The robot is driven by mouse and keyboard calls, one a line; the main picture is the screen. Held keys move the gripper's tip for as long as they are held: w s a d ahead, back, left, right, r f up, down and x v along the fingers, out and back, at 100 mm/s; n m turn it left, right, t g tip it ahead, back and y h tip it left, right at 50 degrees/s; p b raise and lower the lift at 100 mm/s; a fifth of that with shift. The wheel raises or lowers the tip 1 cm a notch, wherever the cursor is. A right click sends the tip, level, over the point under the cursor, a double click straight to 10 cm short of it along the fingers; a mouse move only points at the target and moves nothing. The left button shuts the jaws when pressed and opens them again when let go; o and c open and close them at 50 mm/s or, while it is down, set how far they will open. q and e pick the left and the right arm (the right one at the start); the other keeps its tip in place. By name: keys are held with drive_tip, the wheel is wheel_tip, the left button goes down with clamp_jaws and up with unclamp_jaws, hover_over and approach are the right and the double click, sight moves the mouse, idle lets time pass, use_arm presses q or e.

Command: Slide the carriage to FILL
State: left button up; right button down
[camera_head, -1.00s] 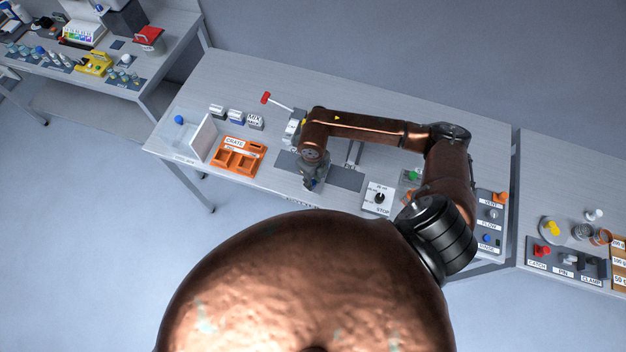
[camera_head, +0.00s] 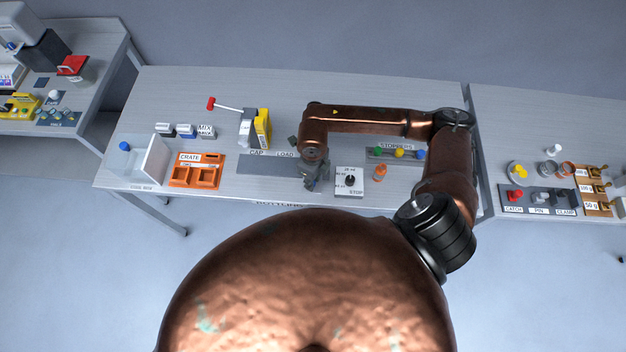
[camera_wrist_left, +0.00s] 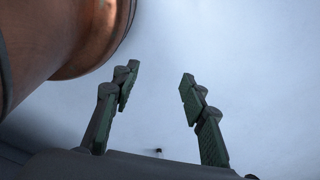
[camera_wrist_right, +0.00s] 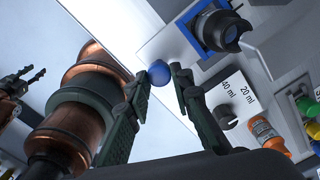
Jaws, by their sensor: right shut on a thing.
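My right gripper (camera_head: 315,182) is at the front of the bench, at the right end of the grey rail strip (camera_head: 250,166) lettered CAP and LOAD. In the right wrist view its fingers (camera_wrist_right: 160,74) are shut on a blue ball knob (camera_wrist_right: 157,72). Just beyond the knob are a pale plate (camera_wrist_right: 165,45) and a blue square holder (camera_wrist_right: 203,45) with a dark round part; these look like the carriage. In the head view my arm and gripper hide the carriage, and I cannot read a FILL mark. My left gripper (camera_wrist_left: 158,78) is open and empty above the floor.
A yellow unit (camera_head: 263,128) and red-tipped lever (camera_head: 211,103) stand behind the rail. An orange crate (camera_head: 195,172) is at left.

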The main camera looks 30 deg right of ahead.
drive_tip(key=shift+w+d, duration=0.1)
drive_tip(key=shift+d, duration=0.05)
drive_tip(key=c, duration=1.8)
unclamp_jaws()
drive_tip(key=shift+o, duration=0.6)
use_arm(q)
drive_tip(key=shift+s, duration=0.8)
use_arm(e)
wheel_tip(320, 180, up, 12)
